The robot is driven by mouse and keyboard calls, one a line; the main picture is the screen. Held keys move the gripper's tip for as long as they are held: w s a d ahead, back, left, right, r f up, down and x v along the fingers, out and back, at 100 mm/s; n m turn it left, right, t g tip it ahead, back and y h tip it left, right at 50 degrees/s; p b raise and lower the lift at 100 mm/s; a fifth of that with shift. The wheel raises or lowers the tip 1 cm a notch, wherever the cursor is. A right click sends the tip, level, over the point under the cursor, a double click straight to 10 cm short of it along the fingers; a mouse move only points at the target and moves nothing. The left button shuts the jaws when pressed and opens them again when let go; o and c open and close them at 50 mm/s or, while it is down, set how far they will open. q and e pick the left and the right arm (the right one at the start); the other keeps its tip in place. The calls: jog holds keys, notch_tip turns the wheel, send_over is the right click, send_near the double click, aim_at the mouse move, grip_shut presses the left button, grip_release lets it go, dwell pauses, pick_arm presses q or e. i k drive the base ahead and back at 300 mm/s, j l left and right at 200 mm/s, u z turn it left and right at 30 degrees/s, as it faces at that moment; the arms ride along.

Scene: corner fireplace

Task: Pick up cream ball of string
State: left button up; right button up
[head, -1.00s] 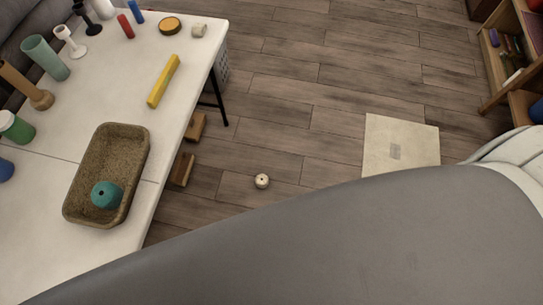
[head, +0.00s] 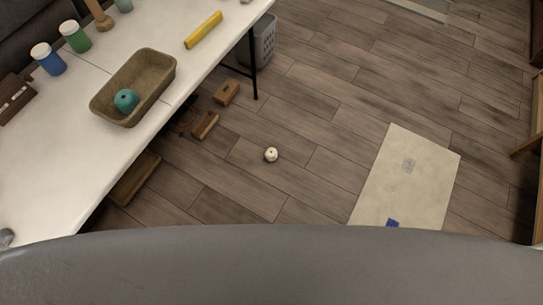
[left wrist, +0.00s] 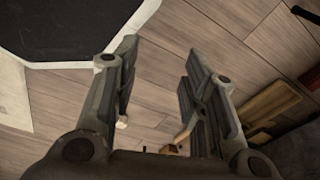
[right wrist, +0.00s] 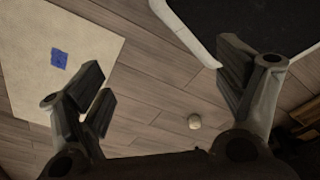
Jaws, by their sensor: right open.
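The cream ball of string (head: 271,154) lies on the wooden floor, right of the white table, in the head view. My right gripper (right wrist: 160,78) is open and empty. My left gripper (left wrist: 158,68) is open and empty over the floor; a small pale thing by its left finger is too hidden to name. Neither gripper shows in the head view.
The white table (head: 50,190) carries a brown tray (head: 163,75) holding a teal ball (head: 126,100). Wooden blocks (head: 205,125) lie on the floor beside the table. A cream mat (head: 410,180) with a blue patch lies right of the ball. Floor between is clear.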

aim_at(270, 154)
jog(key=i+l+u, duration=0.15)
jog(key=u, duration=0.25)
jog(key=i+l+u, duration=0.1)
jog(key=l+u, duration=0.15)
jog(key=u, duration=0.15)
jog(key=l+u, duration=0.2)
jog(key=u, duration=0.2)
jog(key=i+l+u, duration=0.1)
jog(key=l+u, duration=0.3)
jog(key=j, duration=0.1)
